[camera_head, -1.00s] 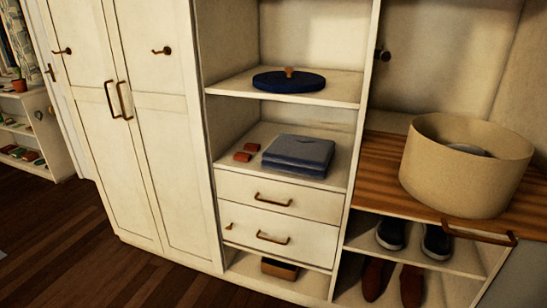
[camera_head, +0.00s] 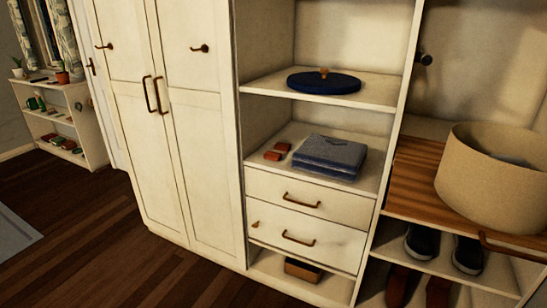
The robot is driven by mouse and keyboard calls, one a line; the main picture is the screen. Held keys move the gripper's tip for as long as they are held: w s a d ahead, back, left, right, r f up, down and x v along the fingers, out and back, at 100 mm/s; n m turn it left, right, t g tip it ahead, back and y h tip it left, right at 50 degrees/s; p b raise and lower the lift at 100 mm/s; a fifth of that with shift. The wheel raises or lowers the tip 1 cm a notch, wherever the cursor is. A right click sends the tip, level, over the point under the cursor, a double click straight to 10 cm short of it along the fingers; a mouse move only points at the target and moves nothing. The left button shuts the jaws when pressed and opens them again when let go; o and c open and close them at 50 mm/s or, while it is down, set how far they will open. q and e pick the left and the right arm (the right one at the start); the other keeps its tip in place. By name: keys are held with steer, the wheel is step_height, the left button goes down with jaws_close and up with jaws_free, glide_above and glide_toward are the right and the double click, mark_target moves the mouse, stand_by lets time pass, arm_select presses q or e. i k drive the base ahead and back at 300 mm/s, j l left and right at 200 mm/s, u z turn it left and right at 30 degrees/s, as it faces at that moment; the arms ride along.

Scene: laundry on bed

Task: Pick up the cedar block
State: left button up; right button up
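Two small reddish-brown blocks lie on the middle shelf, left of the folded cloth. One block (camera_head: 282,147) is farther back and the other block (camera_head: 273,155) is nearer the shelf's front edge. They look like the cedar blocks, and they lie close together. Neither of my grippers is in view.
Folded blue-grey cloth (camera_head: 330,155) lies right of the blocks. A dark blue round lid (camera_head: 323,83) is on the shelf above. Drawers (camera_head: 309,237) are below. A round tan box (camera_head: 497,180) stands at right on wood. Open dark floor (camera_head: 110,240) lies at left.

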mark_target(272, 156)
steer(key=i+z, duration=0.15)
steer(key=z, duration=0.25)
steer(key=i+j+z, duration=0.1)
steer(key=z, duration=0.3)
steer(key=i+j+z, duration=0.4)
steer(key=j, duration=0.3)
steer(key=i+j, duration=0.3)
steer(key=i+j+z, duration=0.1)
steer(key=i+j, duration=0.2)
steer(key=j, duration=0.15)
steer(key=i+j, duration=0.25)
steer(key=j, duration=0.15)
